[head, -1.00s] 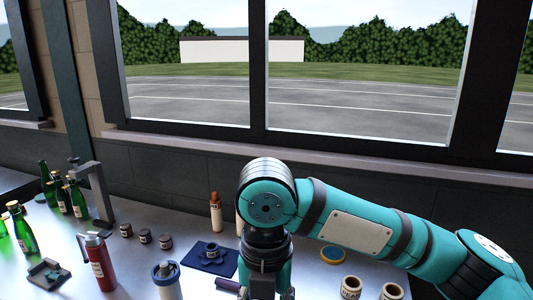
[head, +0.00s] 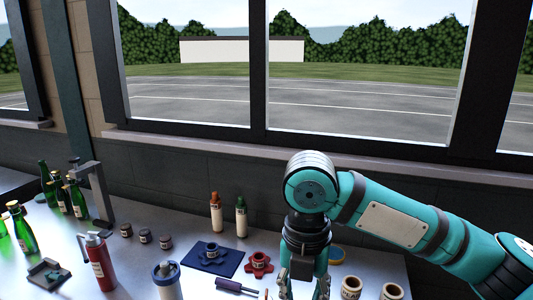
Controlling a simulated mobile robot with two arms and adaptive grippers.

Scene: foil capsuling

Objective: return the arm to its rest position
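My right arm comes in from the right, with its gripper (head: 303,287) pointing down over the bench near the lower edge of the head view. Its two fingers stand apart with a gap between them, and I see nothing held there. The fingertips are close to the picture's lower edge. A purple-handled tool (head: 232,286) lies just left of the gripper, its pale end close to the left finger; I cannot tell whether they touch. My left gripper is not in view.
A blue mat (head: 230,266) bears a dark blue lobed piece (head: 211,255); a red lobed piece (head: 259,264) sits beside it. Two slim bottles (head: 241,220) stand behind. Pale jars (head: 351,287) are to the right. A red bottle (head: 100,264) and green bottles (head: 22,232) stand left.

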